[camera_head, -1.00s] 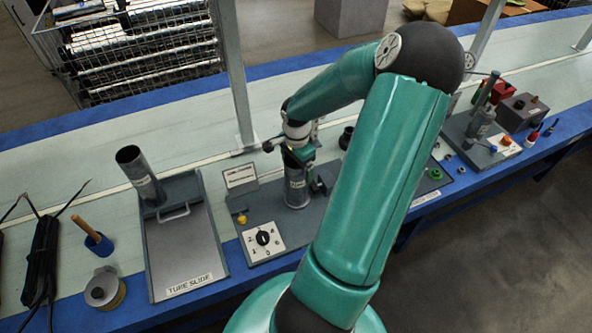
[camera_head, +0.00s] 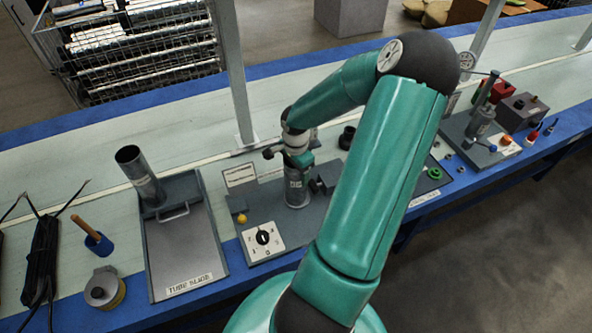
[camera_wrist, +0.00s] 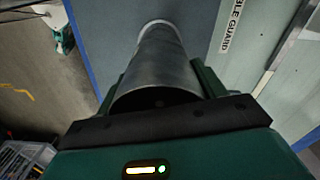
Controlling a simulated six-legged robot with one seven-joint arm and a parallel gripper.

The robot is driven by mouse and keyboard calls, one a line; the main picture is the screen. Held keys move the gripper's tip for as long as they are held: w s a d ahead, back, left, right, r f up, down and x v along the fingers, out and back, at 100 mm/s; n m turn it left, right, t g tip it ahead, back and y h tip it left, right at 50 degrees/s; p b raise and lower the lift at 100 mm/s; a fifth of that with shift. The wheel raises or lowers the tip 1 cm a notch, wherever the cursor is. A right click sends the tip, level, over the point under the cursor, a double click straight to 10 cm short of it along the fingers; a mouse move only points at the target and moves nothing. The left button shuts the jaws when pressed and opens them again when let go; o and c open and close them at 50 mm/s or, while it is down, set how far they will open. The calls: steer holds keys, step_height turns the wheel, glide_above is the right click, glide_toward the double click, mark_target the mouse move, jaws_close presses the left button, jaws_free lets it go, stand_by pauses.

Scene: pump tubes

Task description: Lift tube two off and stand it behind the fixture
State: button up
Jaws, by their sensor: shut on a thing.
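A grey metal tube (camera_head: 296,188) with a small label stands upright on the grey fixture plate (camera_head: 318,222). The label is too small to read. My gripper (camera_head: 298,160) is at its upper end, shut on it. In the wrist view the tube (camera_wrist: 155,65) runs away from between my two green fingers (camera_wrist: 160,88), with its far end near a grey surface. Whether its foot is clear of the plate cannot be told. A second grey tube (camera_head: 140,176) stands tilted at the back left of the tray labelled tube slide (camera_head: 187,258).
A numbered dial (camera_head: 263,239), a yellow knob (camera_head: 242,218) and a sign (camera_head: 240,175) are on the fixture's left. A post (camera_head: 236,80) rises behind. Another fixture (camera_head: 480,140) stands to the right. The pale bench strip (camera_head: 180,115) behind the tray is clear.

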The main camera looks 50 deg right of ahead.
steer(key=shift+c, duration=1)
steer(key=shift+r, duration=0.65)
step_height(320, 180, up, 19)
stand_by(3.4)
steer(key=shift+r, duration=0.1)
